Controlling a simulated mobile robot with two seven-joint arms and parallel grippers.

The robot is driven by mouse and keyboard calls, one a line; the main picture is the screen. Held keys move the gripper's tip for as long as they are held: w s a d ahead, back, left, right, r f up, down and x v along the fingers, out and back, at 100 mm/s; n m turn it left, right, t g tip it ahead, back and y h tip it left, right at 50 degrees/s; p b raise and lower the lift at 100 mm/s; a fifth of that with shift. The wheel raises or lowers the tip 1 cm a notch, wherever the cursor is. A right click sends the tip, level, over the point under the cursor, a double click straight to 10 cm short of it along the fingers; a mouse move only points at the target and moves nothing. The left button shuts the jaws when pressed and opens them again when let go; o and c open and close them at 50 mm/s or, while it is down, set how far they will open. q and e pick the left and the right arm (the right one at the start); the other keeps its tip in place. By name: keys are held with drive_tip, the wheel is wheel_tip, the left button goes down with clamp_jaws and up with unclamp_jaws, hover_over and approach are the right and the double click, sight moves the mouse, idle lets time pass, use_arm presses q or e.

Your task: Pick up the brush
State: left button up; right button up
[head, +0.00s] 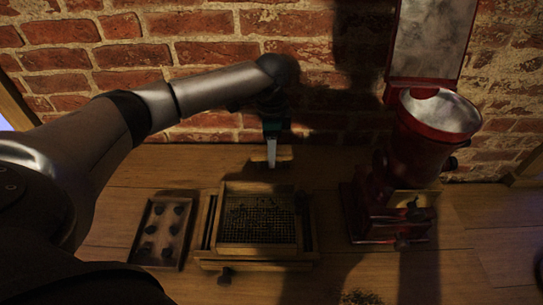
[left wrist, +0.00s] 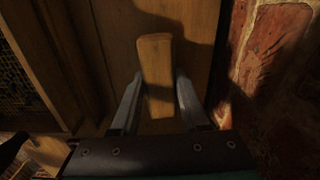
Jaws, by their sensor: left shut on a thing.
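The brush shows in the left wrist view as a pale wooden block (left wrist: 156,70) between my two finger plates. Its bristles cannot be made out. My left gripper (left wrist: 158,100) is shut on it, with one finger on each side. In the head view my left gripper (head: 271,152) points down near the brick wall, behind the wooden sieve frame. The brush is small and dim there, at the fingertips. I cannot tell whether it still touches the table. My right gripper is not in view.
A wooden frame with dark mesh (head: 257,222) stands mid-table. A shallow tray (head: 145,226) with several dark round pieces lies left of it. A red machine with a metal funnel (head: 440,112) stands at the right. Dark grains (head: 360,297) lie at the front. The brick wall (head: 130,55) is close behind.

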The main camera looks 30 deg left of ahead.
use_arm(q)
clamp_jaws()
wheel_tip(320, 180, up, 20)
drive_tip(key=p, duration=0.3)
